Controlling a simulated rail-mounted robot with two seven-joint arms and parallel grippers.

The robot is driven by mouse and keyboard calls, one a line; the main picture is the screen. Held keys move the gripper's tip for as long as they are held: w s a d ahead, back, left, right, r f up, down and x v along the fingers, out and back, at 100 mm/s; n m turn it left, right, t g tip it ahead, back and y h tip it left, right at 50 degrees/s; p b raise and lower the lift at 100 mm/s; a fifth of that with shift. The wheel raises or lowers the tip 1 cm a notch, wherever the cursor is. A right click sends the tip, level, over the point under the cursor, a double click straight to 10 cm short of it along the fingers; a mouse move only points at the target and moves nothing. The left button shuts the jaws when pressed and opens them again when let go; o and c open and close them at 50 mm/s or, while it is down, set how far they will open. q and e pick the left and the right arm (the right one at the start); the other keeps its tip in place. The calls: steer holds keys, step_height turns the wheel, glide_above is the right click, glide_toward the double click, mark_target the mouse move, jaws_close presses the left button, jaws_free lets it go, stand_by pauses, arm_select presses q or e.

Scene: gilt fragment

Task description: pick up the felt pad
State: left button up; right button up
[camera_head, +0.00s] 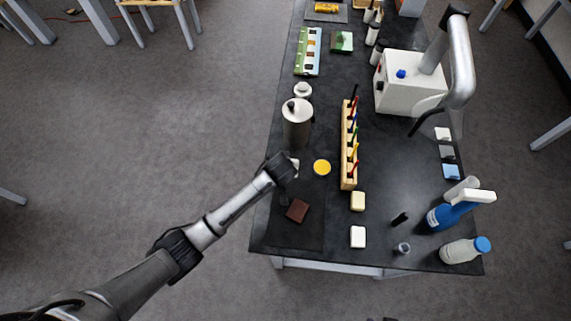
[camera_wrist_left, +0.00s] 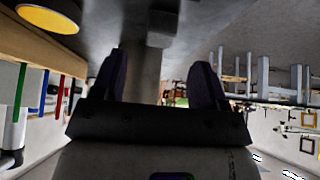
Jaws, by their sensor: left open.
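No thing is plainly recognisable as the felt pad. Flat candidates are a dark brown square piece (camera_head: 298,210) near the front left of the black table and a small round yellow disc (camera_head: 322,167) in the middle. My left gripper (camera_head: 287,168) is over the left part of the table, left of the disc and above the brown piece in the picture. In the left wrist view its two dark fingers (camera_wrist_left: 162,82) are spread apart with nothing between them. The yellow disc also shows in the left wrist view (camera_wrist_left: 45,20). My right gripper is not in view.
A metal canister (camera_head: 297,123) stands just beyond my left gripper. A wooden rack (camera_head: 348,155) of coloured pens stands right of the disc. Small flat pieces lie along the right edge.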

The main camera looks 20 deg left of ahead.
arm_select(q)
steer(key=shift+b+x, duration=0.4)
steer(key=shift+x, duration=2.6)
steer(key=c, duration=1)
steer(key=shift+r, duration=0.1)
steer(key=shift+r, duration=0.55)
step_height(320, 180, up, 3)
steer(key=shift+f, duration=0.2)
steer(key=s+d+r, duration=0.3)
steer(key=d+r, duration=0.4)
steer(key=d, duration=0.4)
